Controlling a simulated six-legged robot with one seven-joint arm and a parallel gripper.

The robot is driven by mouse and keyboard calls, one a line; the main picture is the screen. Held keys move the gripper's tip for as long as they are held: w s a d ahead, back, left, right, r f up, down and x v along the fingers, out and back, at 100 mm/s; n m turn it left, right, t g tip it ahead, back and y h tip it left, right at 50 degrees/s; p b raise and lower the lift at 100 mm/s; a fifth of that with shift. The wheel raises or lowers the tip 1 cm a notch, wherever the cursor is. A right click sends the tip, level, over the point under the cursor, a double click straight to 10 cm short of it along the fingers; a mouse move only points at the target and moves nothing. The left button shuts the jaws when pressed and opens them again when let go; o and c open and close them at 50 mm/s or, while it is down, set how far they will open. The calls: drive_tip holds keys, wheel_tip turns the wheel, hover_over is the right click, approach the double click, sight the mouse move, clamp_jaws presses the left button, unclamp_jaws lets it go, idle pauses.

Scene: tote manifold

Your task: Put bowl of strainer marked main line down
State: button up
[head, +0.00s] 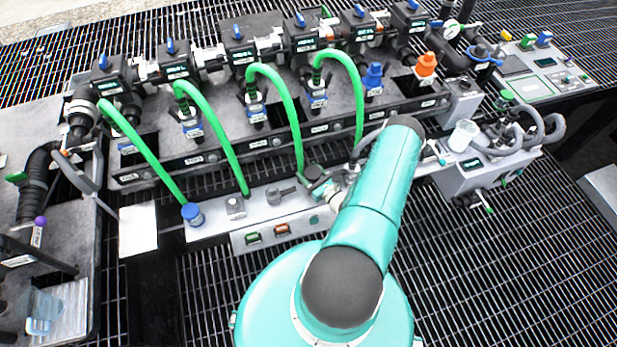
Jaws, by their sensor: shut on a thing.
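My gripper (320,186) is low over the right part of the light grey tray (262,215), partly hidden by my teal arm. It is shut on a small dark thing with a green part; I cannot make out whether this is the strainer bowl. A clear, whitish cup (463,135) stands on the grey box at the right. A bluish clear cup (42,308) stands at the lower left. The labels are too small to read, so I cannot tell which strainer is the main line.
Several green hoses (215,140) arch from the black manifold toward the tray. A blue cap (193,214), a small grey block (235,207) and a dark handle-shaped piece (281,194) are on the tray. A white sheet (138,229) lies left of it. Dark open grating surrounds the benches.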

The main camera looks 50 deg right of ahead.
drive_tip(key=shift+w+f, duration=0.15)
drive_tip(key=shift+f, duration=0.75)
drive_tip(key=shift+w+f, duration=0.1)
drive_tip(key=shift+f, duration=0.75)
drive_tip(key=o, duration=1)
drive_tip(key=shift+f, duration=0.15)
drive_tip(key=shift+o, duration=0.2)
